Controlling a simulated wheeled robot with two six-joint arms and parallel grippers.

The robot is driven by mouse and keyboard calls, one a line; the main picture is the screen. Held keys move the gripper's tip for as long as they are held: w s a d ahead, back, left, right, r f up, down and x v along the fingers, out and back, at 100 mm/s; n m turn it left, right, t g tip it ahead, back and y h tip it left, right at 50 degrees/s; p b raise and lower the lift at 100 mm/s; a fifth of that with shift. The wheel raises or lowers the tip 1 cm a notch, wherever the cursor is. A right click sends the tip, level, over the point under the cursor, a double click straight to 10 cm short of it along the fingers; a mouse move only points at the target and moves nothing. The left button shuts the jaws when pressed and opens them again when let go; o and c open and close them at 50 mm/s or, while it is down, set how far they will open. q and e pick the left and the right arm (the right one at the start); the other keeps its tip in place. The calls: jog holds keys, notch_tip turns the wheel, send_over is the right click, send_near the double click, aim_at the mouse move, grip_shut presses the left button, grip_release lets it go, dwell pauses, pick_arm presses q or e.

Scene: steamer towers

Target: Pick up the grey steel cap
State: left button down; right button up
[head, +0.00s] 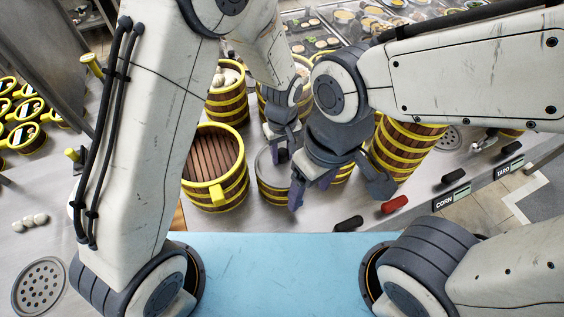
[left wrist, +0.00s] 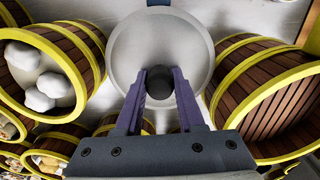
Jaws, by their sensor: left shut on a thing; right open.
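The grey steel cap (left wrist: 160,45) is a round pale disc with a dark knob in the left wrist view. My left gripper (left wrist: 158,85) is shut on that knob. In the head view the cap's grey edge (head: 264,168) shows over a short yellow-banded steamer, partly hidden by my grippers; I cannot tell whether it touches the steamer. My left gripper (head: 282,155) is above it there. My right gripper (head: 340,195) is open and empty, with its fingers spread, just right of and nearer than the cap.
An open steamer (head: 215,165) with a slatted floor stands left of the cap. A steamer with white buns (head: 227,85) is behind it. A tall steamer tower (head: 402,150) stands to the right. Black and red handles (head: 395,204) and labels line the counter's front edge.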

aim_at(282, 151)
pick_arm(q)
jog(key=shift+s+a+f, duration=0.1)
jog(key=shift+s+a, duration=0.05)
jog(key=shift+s, duration=0.1)
dwell(0.3)
jog(key=shift+w+r+p, duration=0.15)
jog(key=shift+r+p, duration=0.8)
jog(key=shift+r, duration=0.05)
jog(key=shift+r, duration=0.2)
jog(key=shift+r+p, duration=2.1)
jog(key=shift+r, duration=0.25)
